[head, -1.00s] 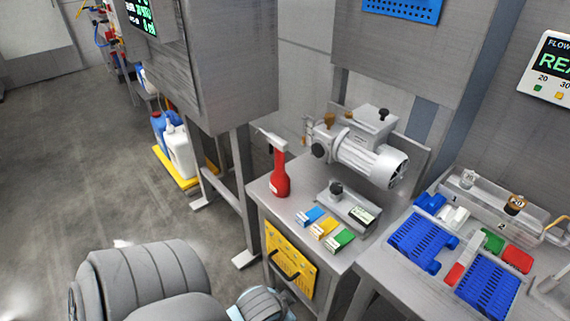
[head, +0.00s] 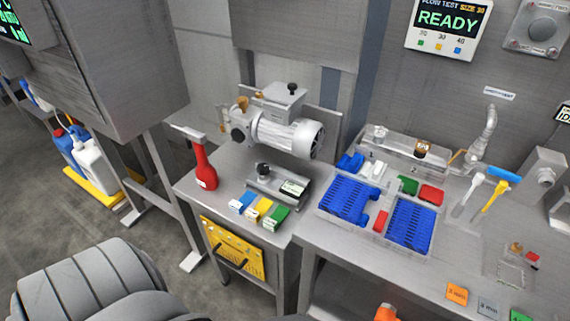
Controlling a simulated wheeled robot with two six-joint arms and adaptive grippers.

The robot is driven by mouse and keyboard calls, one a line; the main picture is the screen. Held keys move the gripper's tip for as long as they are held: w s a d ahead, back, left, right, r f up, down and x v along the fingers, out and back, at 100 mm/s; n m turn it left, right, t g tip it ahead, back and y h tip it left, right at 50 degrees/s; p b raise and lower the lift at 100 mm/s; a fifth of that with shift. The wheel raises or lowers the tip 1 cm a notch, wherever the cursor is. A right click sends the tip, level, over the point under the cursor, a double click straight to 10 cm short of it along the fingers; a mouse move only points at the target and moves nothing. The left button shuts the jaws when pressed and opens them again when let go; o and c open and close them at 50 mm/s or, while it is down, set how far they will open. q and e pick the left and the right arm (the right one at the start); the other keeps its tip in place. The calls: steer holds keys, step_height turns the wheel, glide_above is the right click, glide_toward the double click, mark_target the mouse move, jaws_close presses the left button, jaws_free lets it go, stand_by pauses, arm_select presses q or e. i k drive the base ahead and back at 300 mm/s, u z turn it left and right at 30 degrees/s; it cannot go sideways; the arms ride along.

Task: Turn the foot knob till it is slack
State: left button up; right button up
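A grey motor-pump unit (head: 285,134) stands on the small steel bench. Black knobs show on it: one on its top box (head: 291,88) and a dark round one at its left end (head: 237,134). Another black knob (head: 264,170) stands upright on a low metal block (head: 270,187) in front of the pump. I cannot tell for sure which is the foot knob, nor whether any is tight or slack. Neither of my grippers is in view; only a grey part of my arm shows at the lower left.
A red bottle (head: 204,167) stands left of the pump. Blue, yellow and green boxes (head: 259,209) line the bench front. The right-hand table holds blue racks (head: 411,222), a sink fixture (head: 484,137) and coloured tags (head: 457,294). A READY display (head: 449,24) hangs above.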

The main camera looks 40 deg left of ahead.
mark_target(262, 169)
steer(key=z, duration=0.85)
steer(key=k, duration=0.6)
steer(key=u, duration=1.1)
